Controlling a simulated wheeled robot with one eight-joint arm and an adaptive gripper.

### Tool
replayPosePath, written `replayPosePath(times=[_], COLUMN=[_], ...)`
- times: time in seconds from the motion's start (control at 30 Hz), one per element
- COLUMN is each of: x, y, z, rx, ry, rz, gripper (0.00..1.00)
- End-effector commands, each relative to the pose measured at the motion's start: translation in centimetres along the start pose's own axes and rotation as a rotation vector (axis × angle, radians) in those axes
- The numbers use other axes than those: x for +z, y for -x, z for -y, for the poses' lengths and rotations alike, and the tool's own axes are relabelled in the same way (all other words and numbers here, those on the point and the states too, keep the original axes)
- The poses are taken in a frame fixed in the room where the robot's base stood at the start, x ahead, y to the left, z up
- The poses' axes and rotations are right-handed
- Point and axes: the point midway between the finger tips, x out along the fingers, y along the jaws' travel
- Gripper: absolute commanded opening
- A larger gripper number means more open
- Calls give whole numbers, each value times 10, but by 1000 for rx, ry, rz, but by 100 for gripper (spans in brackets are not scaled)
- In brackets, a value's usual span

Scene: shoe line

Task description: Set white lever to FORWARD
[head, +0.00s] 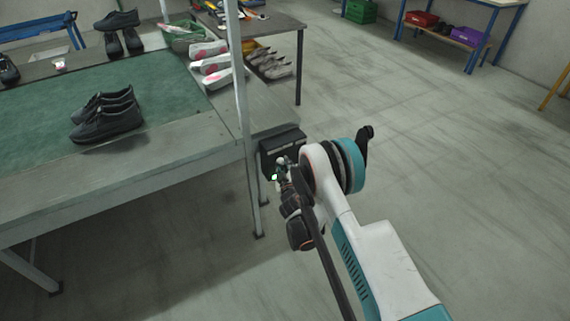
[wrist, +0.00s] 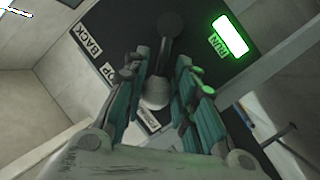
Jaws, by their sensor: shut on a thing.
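The control box (head: 283,142) is dark and mounted at the table's corner post in the head view. In the wrist view its black panel (wrist: 125,25) carries the labels BACK (wrist: 88,40), a partly hidden one ending in OP (wrist: 107,72), and a third (wrist: 150,120), mostly covered. The white lever (wrist: 155,92) has a pale round knob on a dark shaft, pointing from its pivot toward the third label. My gripper (wrist: 162,72) is shut on the lever's knob, a finger on each side. In the head view my gripper (head: 284,174) is at the box, small and partly hidden.
A green RUN light (wrist: 232,38) is lit on the panel. The green-topped table (head: 170,75) with dark shoes (head: 107,117) stands left of the box. A metal post (head: 238,75) rises beside the box.

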Motion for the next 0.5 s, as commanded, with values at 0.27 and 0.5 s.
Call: replayPosePath(times=[0.27, 0.5], x=[0, 1], y=[2, 2], z=[2, 2], rx=[1, 1], ry=[4, 4], rz=[0, 0], gripper=[0, 45])
